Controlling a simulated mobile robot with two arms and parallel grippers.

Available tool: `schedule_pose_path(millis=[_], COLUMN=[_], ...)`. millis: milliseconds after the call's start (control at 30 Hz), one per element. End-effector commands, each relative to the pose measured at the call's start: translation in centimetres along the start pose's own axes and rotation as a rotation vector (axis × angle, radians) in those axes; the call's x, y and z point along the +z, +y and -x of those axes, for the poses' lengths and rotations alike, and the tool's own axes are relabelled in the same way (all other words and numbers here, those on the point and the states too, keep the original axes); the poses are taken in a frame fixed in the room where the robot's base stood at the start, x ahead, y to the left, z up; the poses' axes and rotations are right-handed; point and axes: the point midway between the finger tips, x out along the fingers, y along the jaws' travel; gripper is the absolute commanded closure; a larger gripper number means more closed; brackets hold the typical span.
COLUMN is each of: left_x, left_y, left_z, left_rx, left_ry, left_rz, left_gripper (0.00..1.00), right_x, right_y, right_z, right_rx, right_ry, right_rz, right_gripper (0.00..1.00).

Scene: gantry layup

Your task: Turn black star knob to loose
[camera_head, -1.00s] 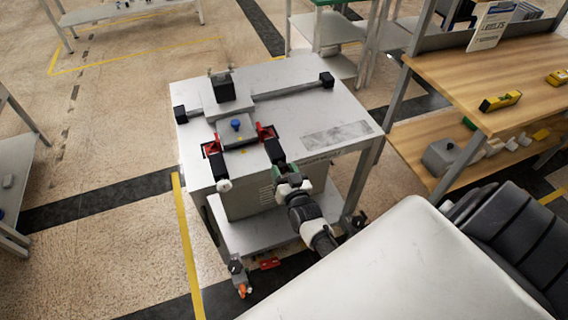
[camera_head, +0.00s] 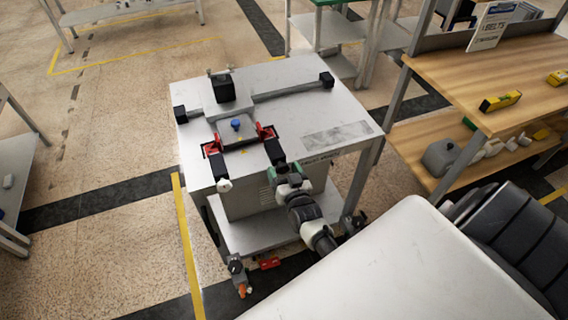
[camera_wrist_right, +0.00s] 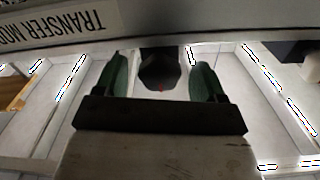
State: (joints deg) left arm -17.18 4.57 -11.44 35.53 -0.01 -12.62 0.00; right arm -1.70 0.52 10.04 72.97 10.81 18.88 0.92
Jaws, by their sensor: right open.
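My right gripper (camera_wrist_right: 160,82) is open, with one green finger on each side of the knob and a visible gap to both. In the head view my right gripper (camera_head: 282,170) is at the table's front edge, beside the end of a black rail. The knob cannot be made out there. My left gripper is not in view.
The grey table (camera_head: 300,105) carries a sliding fixture with a blue knob (camera_head: 236,124), red clamps (camera_head: 266,133) and black end blocks. A lower shelf (camera_head: 255,235) lies beneath my right arm. A wooden workbench (camera_head: 500,75) stands to the right. Floor to the left is open.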

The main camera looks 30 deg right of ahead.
Motion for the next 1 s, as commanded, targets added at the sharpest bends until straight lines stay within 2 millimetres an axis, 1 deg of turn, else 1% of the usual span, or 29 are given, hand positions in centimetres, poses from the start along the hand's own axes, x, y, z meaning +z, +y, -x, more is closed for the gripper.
schedule_pose_path(millis=[67,167,400,500,600,767,1000], left_x=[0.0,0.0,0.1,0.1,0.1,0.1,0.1], left_y=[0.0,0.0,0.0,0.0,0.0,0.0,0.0], left_z=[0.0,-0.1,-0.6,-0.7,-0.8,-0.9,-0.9], left_rx=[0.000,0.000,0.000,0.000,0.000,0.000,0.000], left_ry=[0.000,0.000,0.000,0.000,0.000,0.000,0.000], left_rz=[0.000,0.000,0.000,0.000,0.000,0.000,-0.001], left_gripper=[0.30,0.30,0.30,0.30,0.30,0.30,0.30], right_x=[0.1,0.2,0.2,0.2,0.2,0.1,0.1], right_y=[0.0,0.1,0.0,0.0,0.0,0.0,0.0], right_z=[0.5,1.9,6.8,8.6,9.8,10.7,10.8], right_rx=[0.000,0.001,0.001,0.001,0.000,0.000,0.000], right_ry=[-0.002,-0.003,-0.004,-0.004,-0.004,-0.002,-0.001], right_rz=[0.000,0.000,0.000,-0.001,0.000,0.000,0.000], right_gripper=[0.30,0.30,0.30,0.30,0.30,0.30,0.30])
